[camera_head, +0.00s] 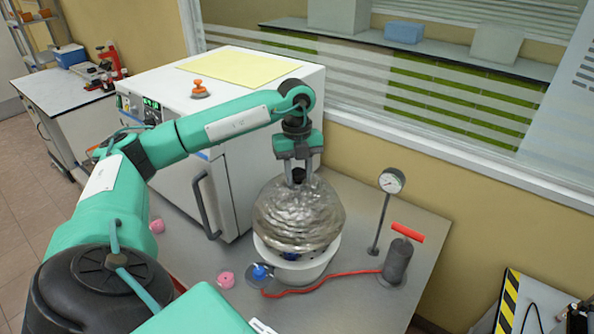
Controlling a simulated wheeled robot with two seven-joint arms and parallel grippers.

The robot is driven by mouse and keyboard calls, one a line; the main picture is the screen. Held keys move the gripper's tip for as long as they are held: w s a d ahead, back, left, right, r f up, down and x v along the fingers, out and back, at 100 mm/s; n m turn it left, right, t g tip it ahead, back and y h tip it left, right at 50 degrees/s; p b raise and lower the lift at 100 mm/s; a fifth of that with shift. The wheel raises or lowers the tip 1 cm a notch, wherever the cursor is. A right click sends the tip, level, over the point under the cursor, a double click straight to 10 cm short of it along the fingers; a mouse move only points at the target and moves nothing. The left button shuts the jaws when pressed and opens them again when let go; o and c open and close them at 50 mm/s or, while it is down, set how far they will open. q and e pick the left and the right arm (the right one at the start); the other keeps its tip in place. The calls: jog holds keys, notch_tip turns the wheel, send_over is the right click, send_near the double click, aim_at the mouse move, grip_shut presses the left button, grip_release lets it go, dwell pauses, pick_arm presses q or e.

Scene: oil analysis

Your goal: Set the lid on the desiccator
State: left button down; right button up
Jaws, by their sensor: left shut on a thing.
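The lid (298,212) is a rounded, silvery, glassy dome with a dark knob on top. The desiccator (296,266) is a white round vessel on the grey bench, directly below the lid. My left gripper (297,180) points down and is shut on the lid's dark knob. The lid is over the vessel's opening, and its lower edge hides most of the rim. I cannot tell whether the lid touches the rim or hangs just above it. My right gripper is not in view.
A white oven (232,150) with a yellow sheet (240,68) on top stands behind left. A gauge (391,181) on a stand and a hand pump (397,262) with a red handle and red hose stand at right. Small pink pieces (226,280) lie at the front left of the desiccator.

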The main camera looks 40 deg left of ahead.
aim_at(297, 192)
pick_arm(q)
jog(key=shift+a+n, duration=0.2)
jog(key=shift+n, duration=0.2)
notch_tip(297, 192, down, 5)
jog(key=b, duration=0.4)
jog(key=shift+f, duration=0.15)
jog(key=shift+f+b, duration=0.3)
jog(key=shift+f, duration=0.35)
jog(key=shift+f+b, duration=0.35)
jog(key=shift+f, duration=0.2)
jog(key=c, duration=0.9)
grip_release()
jog(key=shift+c, duration=0.2)
jog(key=shift+o, duration=0.2)
jog(key=shift+s, duration=0.1)
